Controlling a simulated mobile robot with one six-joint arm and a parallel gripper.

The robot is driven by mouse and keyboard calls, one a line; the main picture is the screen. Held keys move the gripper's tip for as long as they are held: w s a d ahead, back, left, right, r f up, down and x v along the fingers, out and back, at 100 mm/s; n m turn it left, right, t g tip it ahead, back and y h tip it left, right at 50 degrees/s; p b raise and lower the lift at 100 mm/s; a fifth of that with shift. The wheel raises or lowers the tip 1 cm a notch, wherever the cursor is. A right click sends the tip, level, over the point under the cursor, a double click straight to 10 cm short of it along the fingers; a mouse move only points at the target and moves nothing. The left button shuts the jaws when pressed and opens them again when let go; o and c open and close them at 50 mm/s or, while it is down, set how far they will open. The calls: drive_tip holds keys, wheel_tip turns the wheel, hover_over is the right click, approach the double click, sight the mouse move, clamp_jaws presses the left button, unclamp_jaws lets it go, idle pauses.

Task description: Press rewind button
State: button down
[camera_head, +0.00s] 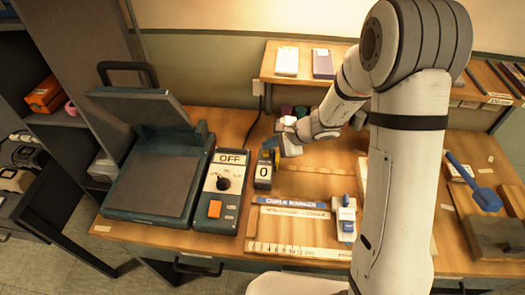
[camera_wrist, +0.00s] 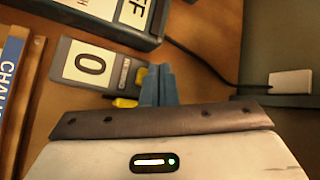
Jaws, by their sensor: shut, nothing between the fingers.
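A small grey counter box (camera_head: 263,172) with a white face reading "0" stands on the table. In the wrist view the counter box (camera_wrist: 66,67) shows a small label too blurred to read. A yellow button-like part (camera_wrist: 141,76) sits at the label's end, and another yellow piece (camera_wrist: 125,102) lies along its side. I cannot tell which is the rewind button. My gripper (camera_wrist: 160,70) is shut and empty, its blue-grey fingers right beside the yellow part; contact cannot be told. In the head view my gripper (camera_head: 280,143) is just behind the counter box.
A control panel with "OFF", a dial and an orange button (camera_head: 214,208) stands left of the counter, beside a green press (camera_head: 158,180). A chalk marker strip (camera_head: 292,202) and ruler (camera_head: 295,249) lie in front. A raised shelf (camera_head: 310,70) stands behind.

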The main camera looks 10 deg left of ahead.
wheel_tip(320, 180, up, 5)
drive_tip(key=p, duration=0.3)
idle(0.9)
drive_tip(key=s+d+r+n+h, duration=0.2)
drive_tip(key=s+d+r+n, duration=0.6)
drive_tip(key=r, duration=0.3)
drive_tip(key=s+d+r+n+h, duration=0.2)
drive_tip(key=s+d+h, duration=0.1)
drive_tip(key=s+d, duration=0.4)
drive_tip(key=s+d+r+n+h, duration=0.2)
drive_tip(key=s+d+r+h, duration=0.1)
drive_tip(key=s+d, duration=0.4)
drive_tip(key=shift+d+r+t+h, duration=0.25)
drive_tip(key=shift+d+t+h, duration=0.15)
drive_tip(key=shift+d, duration=0.15)
idle(1.5)
